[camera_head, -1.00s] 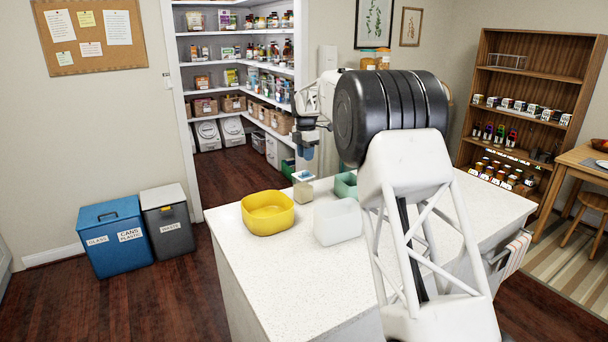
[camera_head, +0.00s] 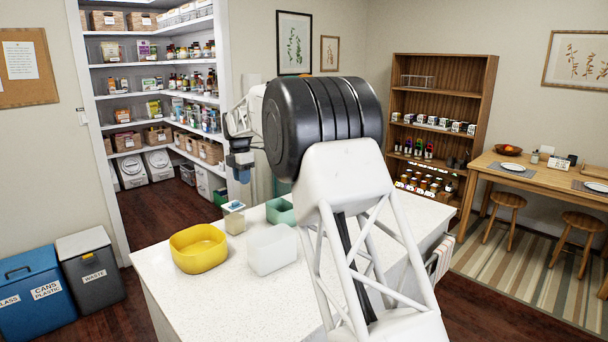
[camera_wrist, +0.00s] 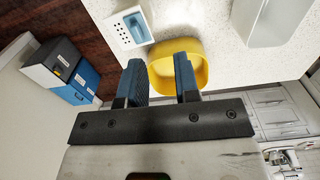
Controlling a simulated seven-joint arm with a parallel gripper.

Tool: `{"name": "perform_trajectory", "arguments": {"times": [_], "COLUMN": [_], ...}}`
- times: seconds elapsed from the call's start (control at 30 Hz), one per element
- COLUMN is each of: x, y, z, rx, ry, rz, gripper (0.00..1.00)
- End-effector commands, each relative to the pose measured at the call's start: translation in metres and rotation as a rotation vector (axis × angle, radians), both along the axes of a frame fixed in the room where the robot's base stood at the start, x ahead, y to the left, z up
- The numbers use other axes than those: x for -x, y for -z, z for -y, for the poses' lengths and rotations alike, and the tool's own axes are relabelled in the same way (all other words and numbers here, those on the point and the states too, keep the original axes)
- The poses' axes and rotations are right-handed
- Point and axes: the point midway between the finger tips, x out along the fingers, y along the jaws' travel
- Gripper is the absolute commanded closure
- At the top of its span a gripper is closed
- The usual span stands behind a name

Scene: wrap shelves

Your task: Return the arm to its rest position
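My gripper (camera_head: 242,175) hangs above the far left corner of the white counter, just above a small pale box (camera_head: 235,224) and apart from it. In the wrist view its two blue fingers (camera_wrist: 159,80) are spread with nothing between them. A small blue item (camera_head: 234,206) lies on top of the pale box; it also shows in the wrist view (camera_wrist: 136,27). My arm reaches across the counter from the near right, and its large links hide part of the counter.
On the counter (camera_head: 200,297) stand a yellow bowl (camera_head: 198,249), a translucent white container (camera_head: 272,249) and a green container (camera_head: 281,211), close to the pale box. Pantry shelves (camera_head: 150,66) stand behind, bins (camera_head: 90,272) at left. The front of the counter is clear.

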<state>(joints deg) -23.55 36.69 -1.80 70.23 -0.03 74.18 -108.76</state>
Motion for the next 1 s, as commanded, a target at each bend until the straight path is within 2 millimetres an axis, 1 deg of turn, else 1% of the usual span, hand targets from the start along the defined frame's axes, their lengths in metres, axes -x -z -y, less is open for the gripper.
{"name": "perform_trajectory", "arguments": {"times": [0.03,0.1,0.4,0.67,1.0], "x": [0.006,0.015,0.058,0.101,0.164], "y": [-0.008,-0.018,-0.053,-0.077,-0.100], "z": [0.011,0.024,0.083,0.131,0.191], "rx": [-0.002,-0.005,-0.016,-0.028,-0.047], "ry": [0.032,0.080,0.294,0.479,0.723], "rz": [0.004,0.010,0.026,0.039,0.056], "gripper": [0.71,0.71,0.71,0.71,0.71]}}
